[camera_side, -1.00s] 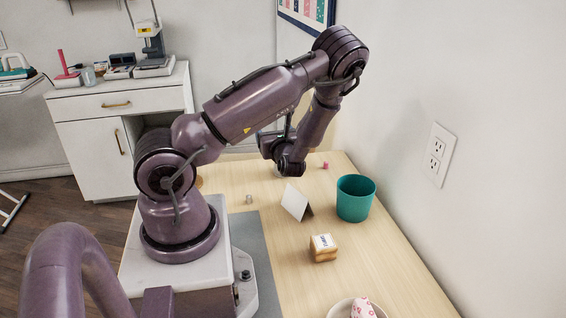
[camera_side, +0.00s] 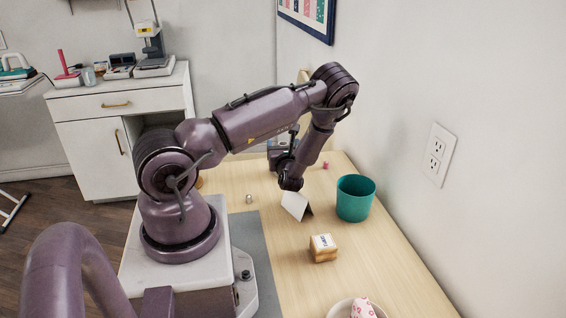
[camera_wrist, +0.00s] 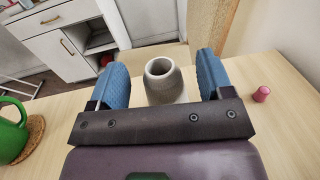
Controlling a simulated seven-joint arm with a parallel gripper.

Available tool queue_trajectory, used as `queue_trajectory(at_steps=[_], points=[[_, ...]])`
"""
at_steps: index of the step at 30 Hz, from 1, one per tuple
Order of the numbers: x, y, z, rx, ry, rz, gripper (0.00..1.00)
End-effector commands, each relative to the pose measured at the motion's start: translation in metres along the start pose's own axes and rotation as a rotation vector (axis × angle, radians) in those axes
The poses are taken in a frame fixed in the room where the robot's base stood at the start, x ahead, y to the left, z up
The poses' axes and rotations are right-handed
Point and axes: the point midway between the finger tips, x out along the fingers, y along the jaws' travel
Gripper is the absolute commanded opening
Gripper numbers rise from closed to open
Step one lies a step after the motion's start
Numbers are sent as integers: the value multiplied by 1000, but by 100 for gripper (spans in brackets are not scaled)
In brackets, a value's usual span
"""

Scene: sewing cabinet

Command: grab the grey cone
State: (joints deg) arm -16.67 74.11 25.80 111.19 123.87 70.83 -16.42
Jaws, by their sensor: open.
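The grey cone (camera_wrist: 163,82) stands upright in the wrist view, with a round opening at its top and a paler lower part. My gripper (camera_wrist: 161,66) is open, with one blue finger on each side of the cone in that view. Gaps show between the cone and both fingers, and I see no contact. The gripper's dark body hides the cone's base. In the side view my gripper (camera_side: 283,152) is low over the far part of the table, mostly behind my wrist. I cannot make out the cone there.
A pink spool (camera_wrist: 261,94) stands right of the cone. A green can (camera_wrist: 10,132) is at the left. In the side view a white folded card (camera_side: 298,207), teal bin (camera_side: 355,200), labelled block (camera_side: 323,250) and small metal piece (camera_side: 249,199) share the table (camera_side: 385,265).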

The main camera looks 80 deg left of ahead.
Motion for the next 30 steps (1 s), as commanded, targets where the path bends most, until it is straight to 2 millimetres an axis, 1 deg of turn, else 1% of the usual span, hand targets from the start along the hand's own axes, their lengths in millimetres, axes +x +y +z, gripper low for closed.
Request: queue_trajectory(at_steps=[1, 4, 11, 14, 15, 17, 18, 20, 27, 30], points=[[7, 1, 0, 0, -1, 3, 73], [15, 1, 0, 2, 0, 1, 73], [16, 0, 0, 2, 0, 0, 73], [16, 0, 0, 2, 0, 0, 53], [16, 0, 0, 2, 0, 0, 43], [16, 0, 0, 2, 0, 0, 30], [16, 0, 0, 2, 0, 0, 20], [16, 0, 0, 2, 1, 0, 7], [16, 0, 1, 2, 0, 0, 6], [16, 0, 6, 2, -1, 0, 6]])
